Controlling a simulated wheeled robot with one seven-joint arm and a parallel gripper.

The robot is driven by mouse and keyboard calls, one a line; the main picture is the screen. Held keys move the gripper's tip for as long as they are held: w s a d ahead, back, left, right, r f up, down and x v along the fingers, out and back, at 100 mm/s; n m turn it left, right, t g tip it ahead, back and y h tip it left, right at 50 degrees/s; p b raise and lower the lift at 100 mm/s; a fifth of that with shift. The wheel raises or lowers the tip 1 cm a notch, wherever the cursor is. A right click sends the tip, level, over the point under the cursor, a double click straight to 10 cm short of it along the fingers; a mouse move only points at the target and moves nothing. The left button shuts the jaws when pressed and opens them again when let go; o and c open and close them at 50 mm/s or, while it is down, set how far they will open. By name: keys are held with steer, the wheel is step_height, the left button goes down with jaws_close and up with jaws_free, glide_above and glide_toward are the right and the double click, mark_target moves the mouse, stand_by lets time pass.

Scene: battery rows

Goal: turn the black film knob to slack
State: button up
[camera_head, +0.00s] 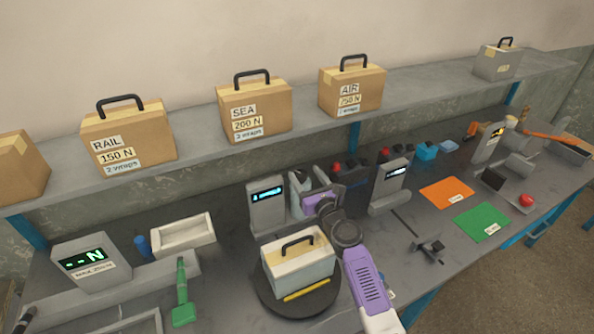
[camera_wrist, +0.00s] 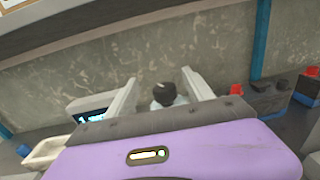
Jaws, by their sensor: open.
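The black film knob (camera_wrist: 163,93) shows in the wrist view as a dark round cap on top of a pale body. It stands between the two light grey fingers of my gripper (camera_wrist: 165,92), which are spread apart with a gap on both sides of the knob. The gripper also shows in the head view (camera_head: 313,184), behind the turntable and right of a grey display post (camera_head: 267,205). I cannot tell whether a finger touches the knob. In the head view I cannot clearly make out the knob among the fingers.
A light box with a black handle (camera_head: 299,264) stands on the round black turntable (camera_head: 258,298) in front of my gripper. Another grey display post (camera_head: 389,186) stands to the right. Dark blocks with red tops (camera_wrist: 270,97) sit right of the fingers. Labelled cartons (camera_head: 254,110) line the shelf above.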

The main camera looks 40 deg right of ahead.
mark_target(298, 171)
step_height(298, 171, down, 4)
steer(key=b, duration=0.2)
steer(key=shift+r+b, duration=0.15)
steer(key=shift+b, duration=0.25)
steer(key=b+x, duration=0.1)
steer(key=x, duration=0.5)
steer(key=shift+r, duration=0.15)
steer(key=shift+b+x, duration=0.35)
steer(key=shift+x, duration=0.45)
jaws_close()
